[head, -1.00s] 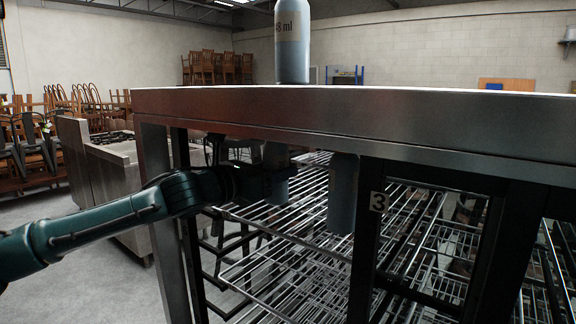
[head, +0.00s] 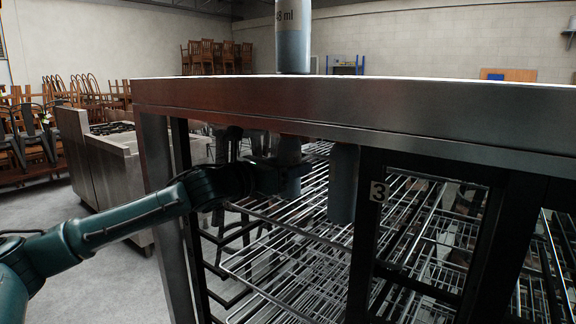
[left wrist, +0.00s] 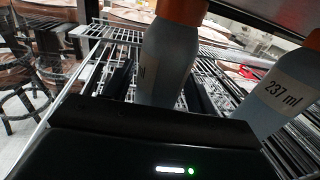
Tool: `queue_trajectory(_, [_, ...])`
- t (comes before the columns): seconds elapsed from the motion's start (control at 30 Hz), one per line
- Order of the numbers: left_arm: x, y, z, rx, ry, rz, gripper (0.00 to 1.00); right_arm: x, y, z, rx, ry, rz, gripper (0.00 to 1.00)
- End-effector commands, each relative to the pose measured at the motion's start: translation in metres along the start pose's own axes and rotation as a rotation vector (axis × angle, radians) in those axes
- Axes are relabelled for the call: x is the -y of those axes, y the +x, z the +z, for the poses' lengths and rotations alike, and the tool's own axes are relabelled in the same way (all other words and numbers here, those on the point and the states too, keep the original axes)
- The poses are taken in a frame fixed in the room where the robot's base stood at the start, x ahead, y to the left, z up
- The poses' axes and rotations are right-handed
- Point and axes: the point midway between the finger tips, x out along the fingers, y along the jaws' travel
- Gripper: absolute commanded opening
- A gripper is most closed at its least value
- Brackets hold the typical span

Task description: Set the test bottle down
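The test bottle (head: 290,151) is a grey bottle held by my left gripper (head: 287,178) inside the steel rack, below its top. In the left wrist view the bottle (left wrist: 166,62) has an orange cap and stands between the two fingers of the left gripper (left wrist: 162,92), which look closed on its sides. Its label is mostly hidden, and whether its base touches the wire shelf (head: 265,265) cannot be told. A second grey bottle (head: 343,184) is just right of it; in the left wrist view this bottle (left wrist: 280,93) reads "237 ml". My right gripper is not in view.
A third bottle (head: 293,45) stands on the rack's steel top (head: 330,105). A dark post with a "3" tag (head: 378,192) is right of the second bottle. A steel leg (head: 160,210) stands left, near my forearm. A cooker (head: 115,150) and stacked chairs are behind.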

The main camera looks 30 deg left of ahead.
Motion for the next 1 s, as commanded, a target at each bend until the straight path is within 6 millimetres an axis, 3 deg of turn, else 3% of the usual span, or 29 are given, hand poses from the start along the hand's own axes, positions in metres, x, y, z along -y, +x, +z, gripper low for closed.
queue_trajectory(0.1, [0.0,0.0,0.0,0.0,0.0,0.0,0.66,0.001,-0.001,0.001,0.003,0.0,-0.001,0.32])
queue_trajectory(0.47, [-0.001,-0.005,0.001,-0.001,0.001,0.002,0.66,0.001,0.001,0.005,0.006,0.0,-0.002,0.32])
queue_trajectory(0.7, [-0.002,-0.041,-0.003,-0.003,0.006,0.005,0.66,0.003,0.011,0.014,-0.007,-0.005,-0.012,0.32])
queue_trajectory(1.0, [-0.001,-0.088,-0.003,-0.001,0.007,0.003,0.66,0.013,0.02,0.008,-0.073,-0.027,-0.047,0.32])
